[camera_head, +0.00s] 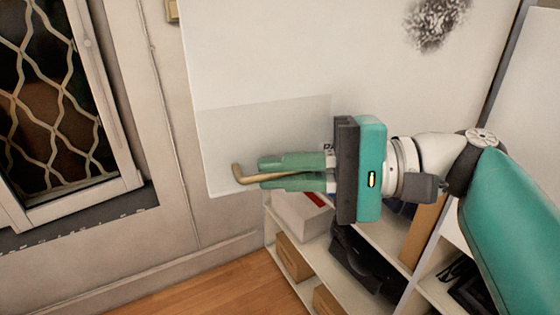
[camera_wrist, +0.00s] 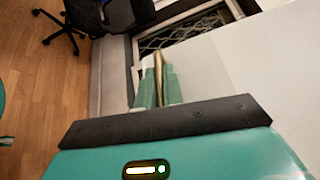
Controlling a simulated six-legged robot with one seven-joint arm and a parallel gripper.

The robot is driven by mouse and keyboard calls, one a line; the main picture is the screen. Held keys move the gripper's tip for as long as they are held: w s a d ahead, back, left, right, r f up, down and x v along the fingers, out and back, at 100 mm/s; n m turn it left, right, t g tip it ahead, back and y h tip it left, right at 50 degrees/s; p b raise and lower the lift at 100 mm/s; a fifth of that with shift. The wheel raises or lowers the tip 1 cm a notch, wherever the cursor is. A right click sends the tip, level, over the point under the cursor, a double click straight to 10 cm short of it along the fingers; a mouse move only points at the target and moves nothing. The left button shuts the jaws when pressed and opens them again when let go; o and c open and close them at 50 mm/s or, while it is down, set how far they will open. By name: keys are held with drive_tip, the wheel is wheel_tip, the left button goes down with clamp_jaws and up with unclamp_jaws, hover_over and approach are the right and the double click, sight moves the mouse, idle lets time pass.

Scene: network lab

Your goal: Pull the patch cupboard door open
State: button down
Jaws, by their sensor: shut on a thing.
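The patch cupboard door (camera_head: 270,60) is a large white panel filling the upper middle of the head view. It also shows at the right of the wrist view (camera_wrist: 285,60). A brass bar handle (camera_head: 239,174) is on it near its left lower edge. My gripper (camera_head: 262,172) has green fingers shut on the handle, with its bent end sticking out past the fingertips. The handle also shows between the fingers in the wrist view (camera_wrist: 158,72). Part of a label by the palm is hidden by my gripper. I cannot tell how far the door is open.
Below the door, white shelves (camera_head: 310,277) hold cardboard boxes (camera_head: 293,258) and dark equipment (camera_head: 366,265). A window with a lattice (camera_head: 55,110) is at the left. An office chair (camera_wrist: 75,20) stands on the wooden floor (camera_wrist: 50,90), which is otherwise largely clear.

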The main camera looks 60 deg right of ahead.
drive_tip(key=shift+s, duration=0.15)
drive_tip(key=c, duration=1.5)
unclamp_jaws()
drive_tip(key=shift+c, duration=0.2)
drive_tip(key=shift+s, duration=0.1)
drive_tip(key=v, duration=1.3)
drive_tip(key=shift+s+d, duration=0.2)
drive_tip(key=shift+s, duration=0.05)
drive_tip(key=shift+a, duration=0.1)
